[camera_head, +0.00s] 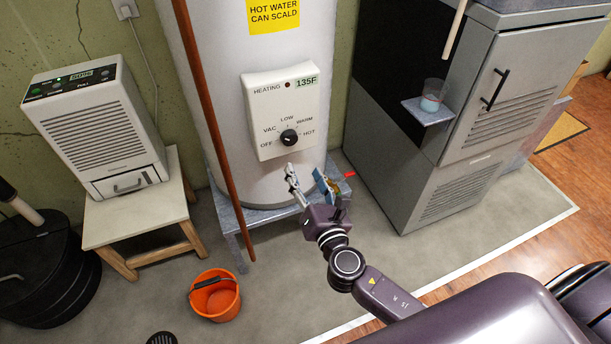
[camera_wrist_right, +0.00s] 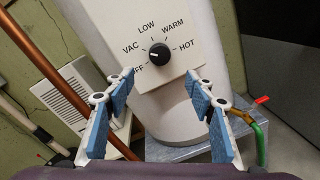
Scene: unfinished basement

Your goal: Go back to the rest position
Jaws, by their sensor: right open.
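My right gripper (camera_head: 307,178) is open and empty in front of the water heater (camera_head: 268,185), below its control panel (camera_head: 268,148). The right wrist view shows its blue-padded fingers (camera_wrist_right: 160,84) spread wide, with the black dial knob (camera_wrist_right: 159,54) beyond and between their tips, apart from them. The knob (camera_head: 289,137) also shows in the head view, on the panel marked OFF, VAC, LOW, WARM and HOT. One finger partly covers the OFF label in the wrist view. I cannot tell the knob's exact setting. My left gripper is not in view.
A dehumidifier (camera_head: 100,128) stands on a wooden stool (camera_head: 150,222) at left, an orange bucket (camera_head: 215,296) on the floor. A copper pipe (camera_head: 215,130) crosses the heater's front. A grey furnace (camera_head: 455,150) with a small shelf (camera_head: 428,113) and cup (camera_head: 433,95) stands right.

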